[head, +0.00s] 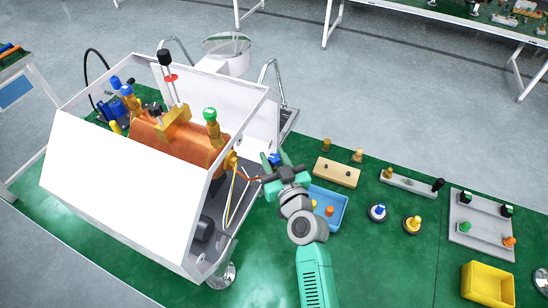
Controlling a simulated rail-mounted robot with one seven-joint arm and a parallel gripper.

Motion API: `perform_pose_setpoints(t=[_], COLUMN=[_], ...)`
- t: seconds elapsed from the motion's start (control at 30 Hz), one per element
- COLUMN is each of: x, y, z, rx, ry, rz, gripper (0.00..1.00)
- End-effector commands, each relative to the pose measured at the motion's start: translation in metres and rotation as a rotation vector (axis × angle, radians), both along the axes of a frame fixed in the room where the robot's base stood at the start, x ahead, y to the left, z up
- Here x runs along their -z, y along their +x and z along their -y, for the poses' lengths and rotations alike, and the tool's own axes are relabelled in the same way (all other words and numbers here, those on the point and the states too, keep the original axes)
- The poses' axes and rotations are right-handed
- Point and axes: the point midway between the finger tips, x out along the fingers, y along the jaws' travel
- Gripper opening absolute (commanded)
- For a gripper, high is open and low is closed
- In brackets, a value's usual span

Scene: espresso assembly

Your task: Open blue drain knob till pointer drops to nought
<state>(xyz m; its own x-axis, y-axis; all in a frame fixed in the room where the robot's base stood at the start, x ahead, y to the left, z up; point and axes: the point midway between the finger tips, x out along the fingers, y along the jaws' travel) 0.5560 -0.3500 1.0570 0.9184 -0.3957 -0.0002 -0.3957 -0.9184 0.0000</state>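The espresso machine (112,182) stands on the green table, its frame open at the top and an orange-brown boiler (165,140) inside. A small blue knob (274,158) shows at the machine's right side, right by my gripper (272,170). My gripper reaches in from the lower right. Its fingers are small and partly overlap the knob area, so I cannot tell whether they touch or hold the knob. Other blue knobs sit on fittings at the machine's upper left (127,90). I cannot make out a gauge face or pointer.
A blue tray (329,222) with small parts lies right of my wrist. Beyond it are a wooden block (337,172), two round knobbed pieces (377,212), a grey plate with knobs (482,228) and a yellow bin (488,287). The green table in front of the tray is clear.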

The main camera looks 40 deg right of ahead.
Motion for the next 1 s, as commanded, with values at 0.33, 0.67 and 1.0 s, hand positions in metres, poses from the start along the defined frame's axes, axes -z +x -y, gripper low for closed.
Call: perform_pose_setpoints(t=[0.33, 0.67, 1.0], x=[0.002, 0.013, 0.009], y=[0.000, -0.001, -0.001], z=[0.000, 0.002, 0.002], rx=[-0.010, -0.176, -0.494], ry=[-0.001, -0.005, -0.004], rz=[0.002, 0.006, 0.005], gripper=[0.05, 0.05, 0.05])
